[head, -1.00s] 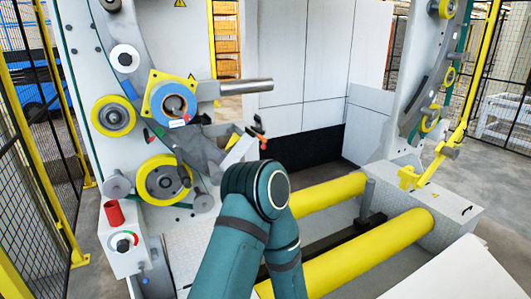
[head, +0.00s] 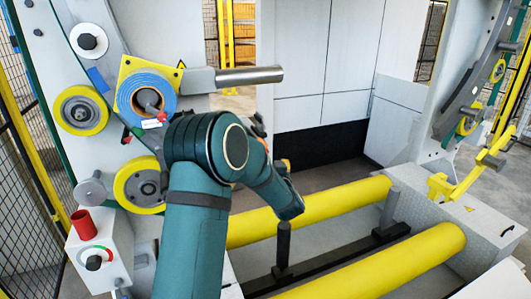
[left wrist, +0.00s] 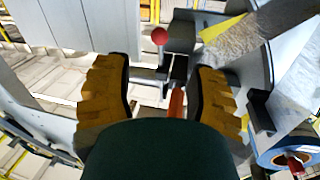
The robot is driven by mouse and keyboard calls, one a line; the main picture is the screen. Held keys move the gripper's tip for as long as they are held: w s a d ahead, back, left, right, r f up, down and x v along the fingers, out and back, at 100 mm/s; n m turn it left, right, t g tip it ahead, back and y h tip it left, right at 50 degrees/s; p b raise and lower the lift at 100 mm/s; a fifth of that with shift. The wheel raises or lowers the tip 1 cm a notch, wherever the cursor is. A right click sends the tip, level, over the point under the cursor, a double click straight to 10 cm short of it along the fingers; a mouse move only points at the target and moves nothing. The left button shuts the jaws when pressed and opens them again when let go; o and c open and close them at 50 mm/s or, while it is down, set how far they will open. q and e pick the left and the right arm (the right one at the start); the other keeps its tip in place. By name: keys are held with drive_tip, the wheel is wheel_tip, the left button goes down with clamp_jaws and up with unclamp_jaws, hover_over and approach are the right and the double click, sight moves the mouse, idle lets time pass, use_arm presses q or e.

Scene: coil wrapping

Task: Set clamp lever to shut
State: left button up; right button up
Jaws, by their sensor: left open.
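My left gripper (left wrist: 160,85) shows in the left wrist view with its two yellow-brown fingers spread wide and nothing gripped between them. A dark bracket with a red ball knob (left wrist: 160,36) lies beyond the fingertips. An orange-red handle (left wrist: 176,103) shows between the fingers, close to the right one. I cannot tell for sure which of these is the clamp lever. In the head view my teal left arm covers most of this area, and the gripper's fingers are hidden. The blue coil (head: 130,91) sits on its yellow plate, with a small red knob (head: 162,116) beside it.
A grey shaft (head: 250,75) sticks out right of the coil. Yellow wheels (head: 81,110) line the ring frame. A control box (head: 98,258) with a red cylinder on top stands at lower left. Two long yellow rollers (head: 340,203) run across the bed at right.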

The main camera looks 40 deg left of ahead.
use_arm(q)
drive_tip(key=x, duration=1)
drive_tip(key=shift+d, duration=0.1)
drive_tip(key=shift+c, duration=0.4)
clamp_jaws()
